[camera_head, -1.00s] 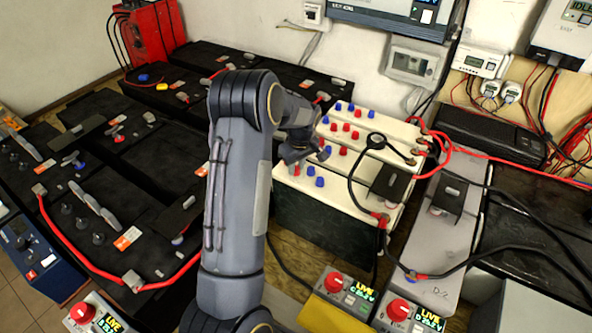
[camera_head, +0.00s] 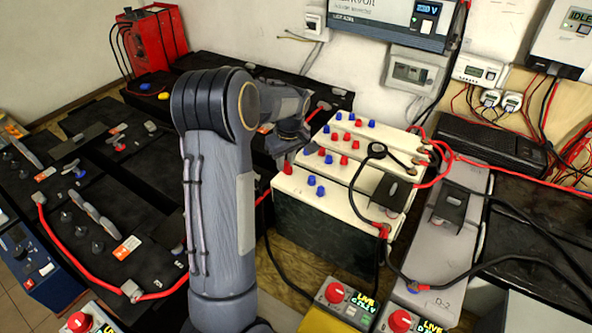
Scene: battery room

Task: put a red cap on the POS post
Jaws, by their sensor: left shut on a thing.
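My left gripper (camera_head: 290,150) hangs over the left end of the front cream-topped battery (camera_head: 340,205). Its fingers are shut, and a small red cap (camera_head: 288,168) shows at their tips; the fingers and wrist hide part of it. Two blue caps (camera_head: 311,180) sit on the battery top just right of the gripper. Several other red caps (camera_head: 343,160) and blue caps (camera_head: 350,117) sit in rows on the cream tops behind. I cannot read a POS mark, so I cannot tell which post it is. My right gripper is not in view.
Black cables (camera_head: 352,190) and a red cable (camera_head: 440,160) loop over the right side of the cream batteries. A grey battery (camera_head: 435,240) stands to the right, dark batteries (camera_head: 150,160) to the left. Control boxes with red knobs (camera_head: 335,292) stand in front.

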